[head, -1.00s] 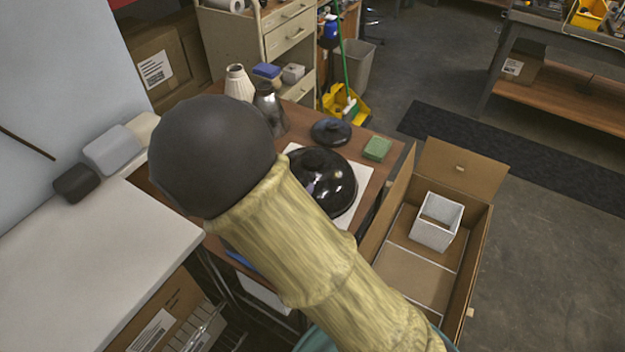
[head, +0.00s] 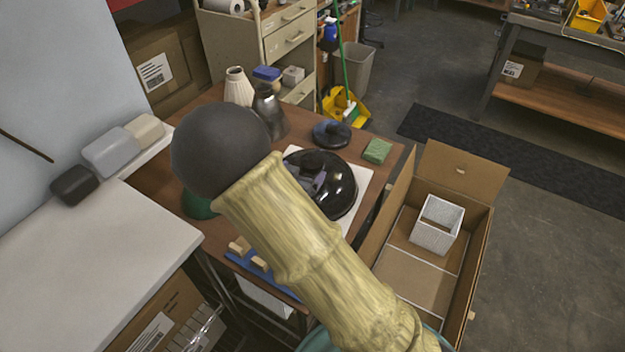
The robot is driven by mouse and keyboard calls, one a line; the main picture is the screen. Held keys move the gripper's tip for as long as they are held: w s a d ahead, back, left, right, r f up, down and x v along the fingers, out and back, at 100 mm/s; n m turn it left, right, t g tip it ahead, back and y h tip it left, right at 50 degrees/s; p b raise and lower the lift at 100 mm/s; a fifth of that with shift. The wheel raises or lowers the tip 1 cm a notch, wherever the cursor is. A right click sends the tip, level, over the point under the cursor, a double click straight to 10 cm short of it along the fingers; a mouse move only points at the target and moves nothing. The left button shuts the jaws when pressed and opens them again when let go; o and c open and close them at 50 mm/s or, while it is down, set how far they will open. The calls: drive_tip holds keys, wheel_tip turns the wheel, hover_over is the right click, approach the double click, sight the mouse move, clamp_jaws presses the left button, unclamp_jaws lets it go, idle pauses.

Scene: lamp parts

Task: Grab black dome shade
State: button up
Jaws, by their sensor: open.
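The black dome shade (head: 340,194) is glossy and round. It sits on a white sheet on the brown table, just right of my sleeved arm in the head view. My gripper (head: 312,179) shows only in part, as grey pieces in front of the dome's upper left, near its knob. It is open, with nothing seen held between the fingers. The arm's yellowish sleeve and dark round joint hide the rest of it and the dome's left edge. I cannot tell whether the fingers touch the dome.
A smaller black lid-like part (head: 332,132) and a green sponge (head: 377,150) lie behind the dome. A dark metal bottle-shaped part (head: 269,108) and a cream ribbed vase (head: 238,86) stand behind my arm. An open cardboard box (head: 420,285) holding a white square shade (head: 437,224) is at right.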

sight(311, 163)
drive_tip(key=shift+x, duration=1.6)
drive_tip(key=shift+w+d, duration=0.1)
drive_tip(key=x, duration=0.5)
clamp_jaws()
